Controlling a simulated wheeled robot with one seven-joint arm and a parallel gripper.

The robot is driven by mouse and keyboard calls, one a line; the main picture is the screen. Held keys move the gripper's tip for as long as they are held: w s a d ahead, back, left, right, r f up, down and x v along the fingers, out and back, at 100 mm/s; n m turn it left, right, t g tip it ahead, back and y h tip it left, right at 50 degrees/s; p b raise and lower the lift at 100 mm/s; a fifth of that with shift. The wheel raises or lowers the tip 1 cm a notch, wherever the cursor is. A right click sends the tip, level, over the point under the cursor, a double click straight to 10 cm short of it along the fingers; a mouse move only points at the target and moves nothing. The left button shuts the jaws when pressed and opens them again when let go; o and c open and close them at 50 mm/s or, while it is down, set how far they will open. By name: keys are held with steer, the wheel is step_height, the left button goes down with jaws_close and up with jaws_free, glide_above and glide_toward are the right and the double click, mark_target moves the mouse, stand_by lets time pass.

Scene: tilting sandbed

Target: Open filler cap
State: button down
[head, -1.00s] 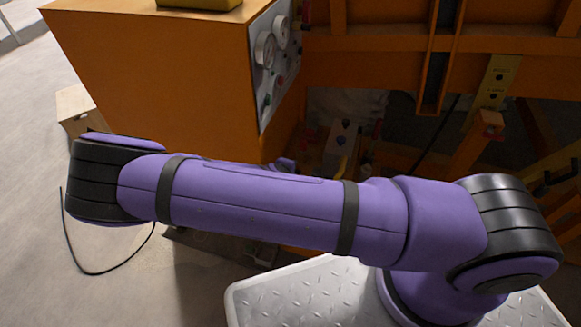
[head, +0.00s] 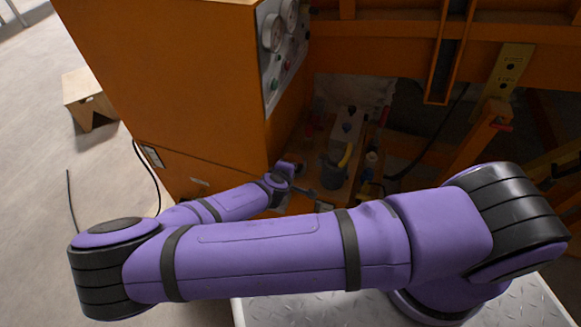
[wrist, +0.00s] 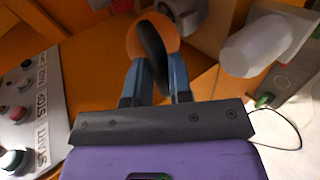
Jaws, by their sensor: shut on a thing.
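In the wrist view a dark, tilted, oval cap-like piece (wrist: 152,48), which I take for the filler cap, stands between my fingers in front of an orange-brown round face. My gripper (wrist: 157,66) is shut on it, with one blue-grey finger on each side. In the head view my gripper (head: 304,187) is low beside the orange cabinet's front corner, small and dark. The cap cannot be made out there, and how it sits on its seat is not clear.
The orange cabinet (head: 165,75) has a panel with gauges and buttons (head: 282,55). A dark grey cylinder (head: 333,174) with a yellow handle stands right of my gripper. Orange beams (head: 385,38) close off the back.

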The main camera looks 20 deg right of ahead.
steer(key=shift+s+f, duration=0.2)
stand_by(0.3)
steer(key=c, duration=1.1)
jaws_free()
steer(key=shift+d, duration=0.1)
steer(key=shift+o, duration=0.2)
steer(key=shift+w, duration=0.1)
steer(key=v, duration=1)
steer(key=shift+s+a+r, duration=0.2)
steer(key=shift+s+r, duration=0.05)
